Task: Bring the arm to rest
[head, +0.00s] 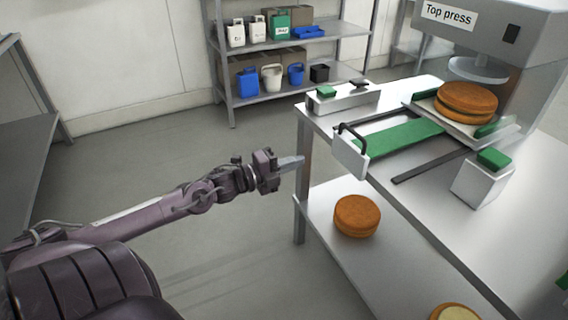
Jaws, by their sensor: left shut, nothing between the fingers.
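My left gripper (291,162) is at the end of my left arm, which reaches in from the lower left. Its fingers are shut with nothing between them. It hangs in free space over the floor, to the left of the metal table (425,198) and apart from it. My right gripper is not in view.
The table holds a press labelled "Top press" (447,14), with a filled round (466,102) under its plate, and a green slide (400,138) with a handle. Another round (357,215) lies on the lower shelf (322,205). A storage rack (228,101) stands behind. Floor around my arm is clear.

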